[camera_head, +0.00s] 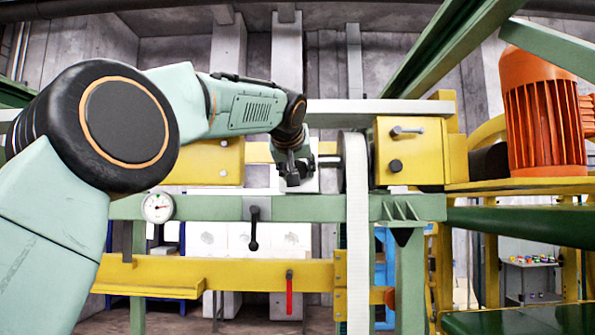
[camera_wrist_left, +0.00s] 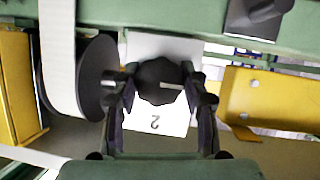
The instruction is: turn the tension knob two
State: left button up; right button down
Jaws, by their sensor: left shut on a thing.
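The tension knob two (camera_wrist_left: 158,82) is a dark, lobed knob in the wrist view. It sits in front of a white plate (camera_wrist_left: 172,121) marked with a 2, which appears upside down there. My left gripper (camera_wrist_left: 158,88) has one finger on each side of the knob and is shut on it. In the head view the left gripper (camera_head: 292,168) points down at the white plate, left of the belt, and mostly hides the knob. My right gripper is in neither view.
A white belt (camera_head: 357,235) runs vertically just right of the gripper. Yellow blocks (camera_head: 408,150) flank the area, and a green beam (camera_head: 300,208) crosses below. A round gauge (camera_head: 158,207), a black handle (camera_head: 254,228) and a red handle (camera_head: 289,292) are lower. An orange motor (camera_head: 541,112) stands right.

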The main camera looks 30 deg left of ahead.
pick_arm(q)
jog(key=c, duration=0.5)
jog(key=shift+o, duration=0.2)
jog(key=m+y, duration=0.1)
jog(key=m, duration=0.1)
jog(key=m+g+y, duration=0.1)
jog(key=m, duration=0.1)
jog(key=shift+d+g, duration=0.15)
jog(key=shift+g, duration=0.15)
jog(key=shift+m+g+y, duration=0.5)
jog(key=shift+m+y, duration=0.7)
jog(key=shift+m, duration=0.3)
